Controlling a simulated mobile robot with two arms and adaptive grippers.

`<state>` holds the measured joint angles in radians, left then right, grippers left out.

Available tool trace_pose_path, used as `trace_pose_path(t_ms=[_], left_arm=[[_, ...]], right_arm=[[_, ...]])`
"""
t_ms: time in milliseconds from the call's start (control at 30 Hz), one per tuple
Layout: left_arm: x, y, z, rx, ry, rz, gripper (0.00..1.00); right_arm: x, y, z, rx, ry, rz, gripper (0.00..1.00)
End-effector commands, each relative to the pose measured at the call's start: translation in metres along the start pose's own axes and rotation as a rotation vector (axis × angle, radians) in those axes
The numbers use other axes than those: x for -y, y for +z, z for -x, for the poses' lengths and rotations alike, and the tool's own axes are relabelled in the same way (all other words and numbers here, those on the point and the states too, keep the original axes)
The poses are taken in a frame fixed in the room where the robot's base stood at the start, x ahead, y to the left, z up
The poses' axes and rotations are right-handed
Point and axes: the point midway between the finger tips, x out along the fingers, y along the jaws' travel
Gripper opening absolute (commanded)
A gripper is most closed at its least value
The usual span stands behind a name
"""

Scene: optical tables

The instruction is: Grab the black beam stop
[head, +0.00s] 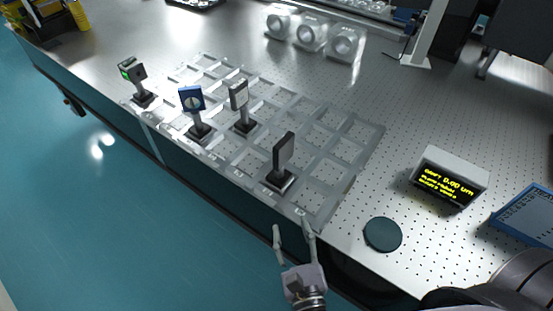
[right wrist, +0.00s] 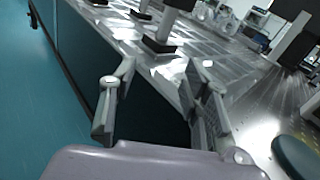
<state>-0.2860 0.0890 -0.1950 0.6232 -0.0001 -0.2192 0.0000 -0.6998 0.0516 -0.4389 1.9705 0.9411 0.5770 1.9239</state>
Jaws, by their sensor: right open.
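The black beam stop (head: 284,156) is a dark upright plate on a short post with a square black base. It stands in the near right part of a clear gridded tray (head: 369,137) on the optical table. In the right wrist view its base (right wrist: 158,46) shows ahead of the fingers, with the upper part cut off by the top edge. My right gripper (head: 293,232) is open and empty, just off the table's front edge, short of the beam stop and apart from it. Its two spread fingers show in the right wrist view (right wrist: 155,95). My left gripper is not in view.
A dark round disc (head: 382,234) and a readout box (head: 450,179) lie to the right.

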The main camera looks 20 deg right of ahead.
Motion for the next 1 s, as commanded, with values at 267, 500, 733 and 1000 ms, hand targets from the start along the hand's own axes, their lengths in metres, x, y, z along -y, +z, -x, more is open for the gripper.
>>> trace_pose_path(t_ms=[267,500,733,1000], left_arm=[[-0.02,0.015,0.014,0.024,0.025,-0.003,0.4],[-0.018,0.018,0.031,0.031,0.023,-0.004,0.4],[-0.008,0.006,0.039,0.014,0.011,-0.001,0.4],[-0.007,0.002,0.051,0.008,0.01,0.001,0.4]], right_arm=[[0.009,0.021,-0.03,0.02,-0.037,-0.112,0.43],[0.01,0.021,-0.084,0.02,-0.034,-0.106,0.43],[0.011,0.019,-0.117,0.017,-0.032,-0.105,0.43],[0.007,0.026,-0.14,0.018,-0.033,-0.105,0.43]])
